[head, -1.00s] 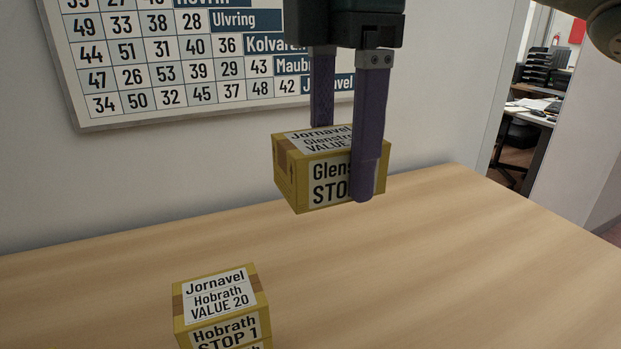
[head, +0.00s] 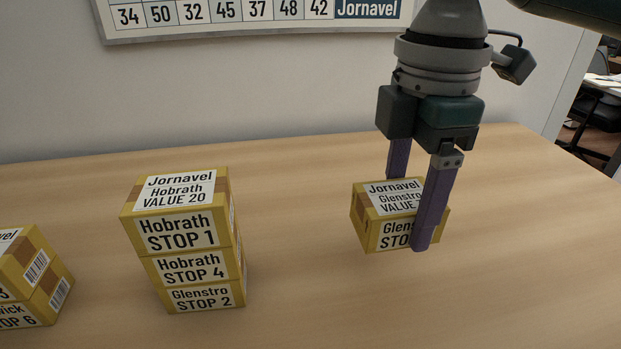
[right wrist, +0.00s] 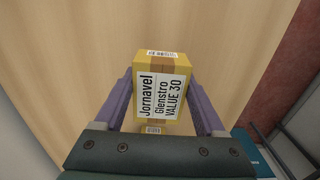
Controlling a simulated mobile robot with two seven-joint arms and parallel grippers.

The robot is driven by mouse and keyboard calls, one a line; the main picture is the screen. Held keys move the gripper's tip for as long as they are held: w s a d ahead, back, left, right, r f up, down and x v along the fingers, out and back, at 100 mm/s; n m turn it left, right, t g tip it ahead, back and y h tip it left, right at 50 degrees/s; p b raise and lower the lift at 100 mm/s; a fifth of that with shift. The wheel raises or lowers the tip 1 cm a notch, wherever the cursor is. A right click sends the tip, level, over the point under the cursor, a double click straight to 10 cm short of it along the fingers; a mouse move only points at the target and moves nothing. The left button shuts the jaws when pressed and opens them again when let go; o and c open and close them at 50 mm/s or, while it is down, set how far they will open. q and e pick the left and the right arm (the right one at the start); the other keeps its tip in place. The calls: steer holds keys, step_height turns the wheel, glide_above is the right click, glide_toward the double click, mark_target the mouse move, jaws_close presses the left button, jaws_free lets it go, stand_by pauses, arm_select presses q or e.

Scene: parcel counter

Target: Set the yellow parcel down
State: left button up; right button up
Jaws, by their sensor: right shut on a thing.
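The yellow parcel (head: 372,229) has white labels reading Jornavel, Glenstro and STOP, and brown tape. My right gripper (head: 408,212) is shut on it, with one purple finger on each side. The parcel is level and low over the right part of the counter; I cannot tell whether it touches the wood. In the right wrist view the parcel (right wrist: 160,95) sits between both fingers, its label reading VALUE 30. My left gripper is not in view.
A stack of several yellow parcels (head: 185,236) stands left of the held one on the wooden counter (head: 310,290). Another stack (head: 40,285) is at the left edge. A number board (head: 260,18) hangs on the back wall. The counter around the held parcel is clear.

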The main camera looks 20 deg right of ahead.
mark_target(394, 262)
step_height(394, 262, down, 5)
steer(key=shift+f+b, duration=0.15)
steer(key=shift+b, duration=0.35)
steer(key=shift+f, duration=0.1)
steer(key=o, duration=1.5)
steer(key=shift+r, duration=0.35)
step_height(394, 262, up, 11)
steer(key=shift+p, duration=1.15)
steer(key=shift+r, duration=0.25)
